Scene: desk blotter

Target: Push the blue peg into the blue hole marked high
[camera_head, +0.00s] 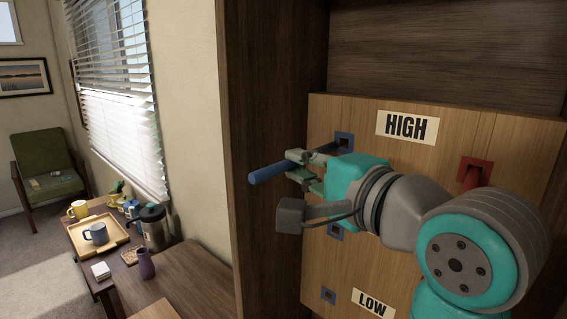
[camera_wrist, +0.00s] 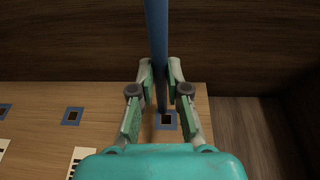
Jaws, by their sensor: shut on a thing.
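The blue peg (camera_head: 270,173) is a long rod held crosswise in my gripper (camera_head: 306,168). Its free end sticks out to the left in the head view. In the wrist view the peg (camera_wrist: 157,45) runs from the top edge down between the fingers of my gripper (camera_wrist: 160,72). The blue-rimmed square hole (camera_head: 343,138) is left of the HIGH label (camera_head: 407,127) on the wooden board. It also shows in the wrist view (camera_wrist: 167,121), just below the peg's lower end. I cannot tell whether that end touches or enters the hole.
Two lower blue holes (camera_head: 336,233) (camera_head: 328,296) are on the board, with a LOW label (camera_head: 373,303) near the bottom. A dark wood side wall (camera_head: 268,60) stands left of the board.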

